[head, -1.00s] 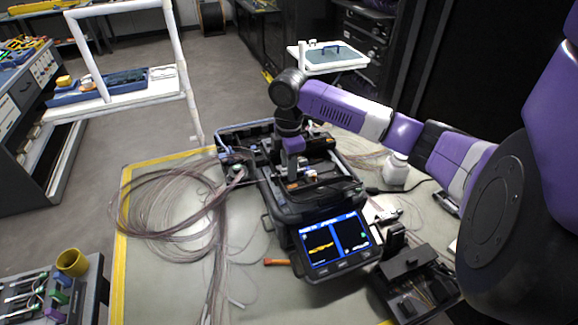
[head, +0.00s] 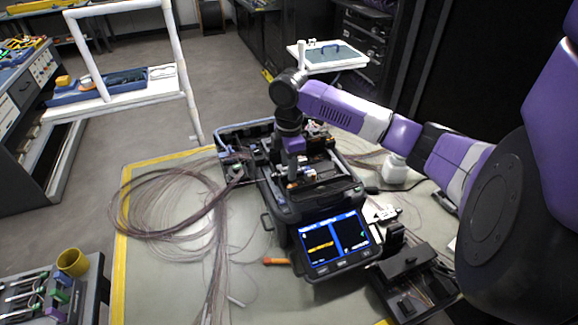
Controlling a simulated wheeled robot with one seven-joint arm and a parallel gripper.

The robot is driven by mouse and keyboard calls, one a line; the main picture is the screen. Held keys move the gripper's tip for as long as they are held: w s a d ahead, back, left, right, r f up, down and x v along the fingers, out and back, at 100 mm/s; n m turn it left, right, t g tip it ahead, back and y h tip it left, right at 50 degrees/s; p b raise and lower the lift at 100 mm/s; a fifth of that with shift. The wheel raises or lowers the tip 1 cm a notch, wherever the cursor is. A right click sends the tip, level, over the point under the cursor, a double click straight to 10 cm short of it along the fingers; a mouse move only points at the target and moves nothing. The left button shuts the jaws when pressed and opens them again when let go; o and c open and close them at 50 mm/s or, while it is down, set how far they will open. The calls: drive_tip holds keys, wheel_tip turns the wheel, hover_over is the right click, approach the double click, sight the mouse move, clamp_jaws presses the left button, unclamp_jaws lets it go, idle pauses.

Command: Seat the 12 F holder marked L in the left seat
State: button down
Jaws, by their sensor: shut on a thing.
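My gripper (head: 292,172) points down over the open fusion splicer (head: 325,205) near the middle of the table. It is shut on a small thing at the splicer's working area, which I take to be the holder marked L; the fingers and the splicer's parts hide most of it. The left seat is hidden under or beside my gripper, and I cannot tell whether the holder touches it. The splicer's lit screen (head: 334,241) faces the front. Fibres (head: 235,183) run from the left towards the gripper.
A wide coil of loose fibres (head: 160,205) covers the table's left part. An orange-handled tool (head: 276,262) lies left of the screen. A black tool box (head: 415,280) stands at front right, a white bottle (head: 395,170) at right. A yellow cup (head: 72,262) stands on the front-left bench.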

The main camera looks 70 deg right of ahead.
drive_tip(key=shift+f, duration=0.2)
drive_tip(key=c, duration=0.9)
unclamp_jaws()
drive_tip(key=shift+r+b, duration=0.6)
drive_tip(key=shift+r, duration=3.3)
